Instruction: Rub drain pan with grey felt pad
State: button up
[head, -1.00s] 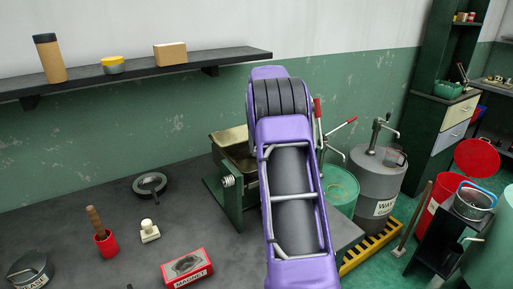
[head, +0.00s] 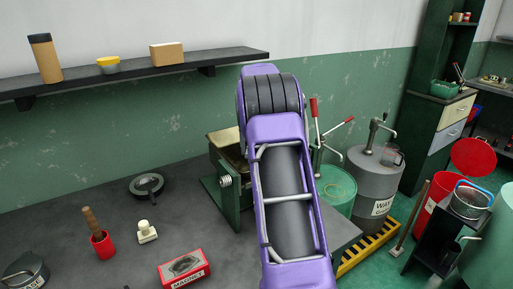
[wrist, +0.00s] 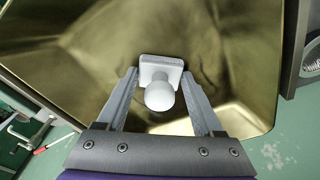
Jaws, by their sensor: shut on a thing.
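The drain pan (head: 223,140) is a brassy, open basin in a green stand at the back of the bench, partly hidden behind my purple arm. In the wrist view the pan (wrist: 85,65) fills most of the picture, with dark smudges on its inner surface. My gripper (wrist: 160,78) is over the inside of the pan, shut on the grey felt pad (wrist: 161,66), a light grey square block with a round knob. The knob is between the fingers. I cannot tell whether the pad touches the pan. My gripper is hidden in the head view.
A shelf (head: 130,78) hangs above. Drums stand to the right.

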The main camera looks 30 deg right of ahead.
jog(key=shift+a, duration=1.45)
jog(key=shift+w+p, duration=0.3)
jog(key=shift+w, duration=0.65)
jog(key=shift+d, duration=3.2)
jog(key=shift+f, duration=0.1)
jog(key=shift+a, duration=0.15)
